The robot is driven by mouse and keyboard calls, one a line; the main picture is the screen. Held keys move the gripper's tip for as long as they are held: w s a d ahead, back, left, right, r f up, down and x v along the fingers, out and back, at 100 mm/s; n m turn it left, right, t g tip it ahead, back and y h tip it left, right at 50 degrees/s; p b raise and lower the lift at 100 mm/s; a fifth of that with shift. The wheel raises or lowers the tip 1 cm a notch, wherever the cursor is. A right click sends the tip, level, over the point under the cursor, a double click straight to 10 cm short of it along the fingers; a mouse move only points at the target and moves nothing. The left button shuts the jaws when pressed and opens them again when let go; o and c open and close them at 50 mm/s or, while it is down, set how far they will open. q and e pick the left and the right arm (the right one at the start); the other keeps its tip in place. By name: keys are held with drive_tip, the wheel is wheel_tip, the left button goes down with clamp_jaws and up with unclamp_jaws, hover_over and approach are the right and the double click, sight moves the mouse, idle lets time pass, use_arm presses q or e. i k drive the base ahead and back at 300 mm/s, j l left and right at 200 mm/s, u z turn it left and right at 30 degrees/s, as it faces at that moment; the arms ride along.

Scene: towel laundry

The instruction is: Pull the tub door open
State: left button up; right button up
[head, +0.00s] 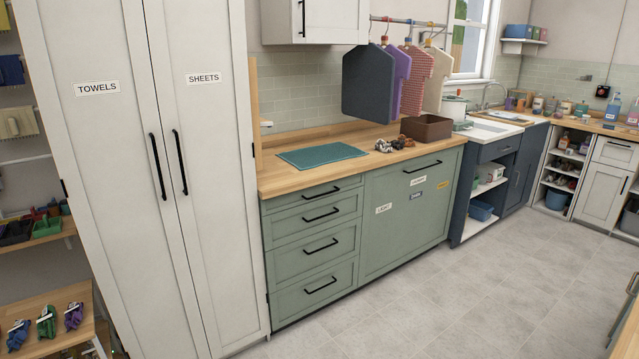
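A white sink basin (490,129), which may be the tub, is set in the counter at the back right, with a faucet behind it. Below it is a dark blue cabinet. Its right part has a dark blue door (524,168) with a dark vertical handle (517,178); the door looks shut. To the left of that door are a drawer front (497,148) and an open shelf bay holding a blue bin (480,210). Neither of my grippers shows in the head view.
Tall white cabinets labelled TOWELS (97,88) and SHEETS (204,78) stand shut at the left. A green cabinet (405,235) with drawers and a labelled front stands between them and the sink. The grey tiled floor (480,290) is clear. Furniture edges the lower right corner.

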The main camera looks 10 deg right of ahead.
sight(521, 174)
drive_tip(key=i+j, duration=0.2)
drive_tip(key=i, duration=0.25)
drive_tip(key=i+j+u, duration=0.1)
drive_tip(key=i, duration=0.35)
drive_tip(key=j, duration=0.1)
